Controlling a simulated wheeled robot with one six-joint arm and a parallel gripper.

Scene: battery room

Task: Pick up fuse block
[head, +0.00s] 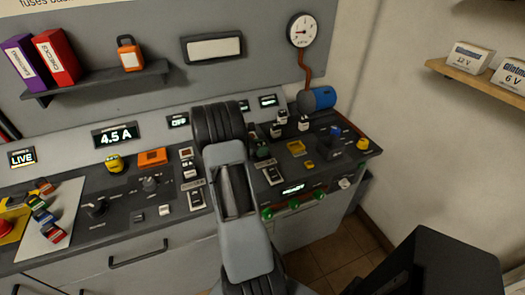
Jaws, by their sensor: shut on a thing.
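My arm reaches over the control bench from the bottom middle, and its links cover part of the bench. My gripper does not show in the head view; it seems hidden behind the arm. Several small coloured blocks with labels, among them a blue one (43,216) and a red one (53,234), lie on a pale sheet (68,212) at the left of the bench. Small black-and-white blocks (277,130) stand at the back right of the bench. I cannot tell which of these is the fuse block, or what my gripper holds.
The bench (125,205) carries knobs, switches, an orange box (152,158) and a yellow round thing (114,163). A blue cylinder (318,98) with a pipe to a gauge (302,30) stands behind. A wall shelf (100,80) hangs at left, another (475,78) at right.

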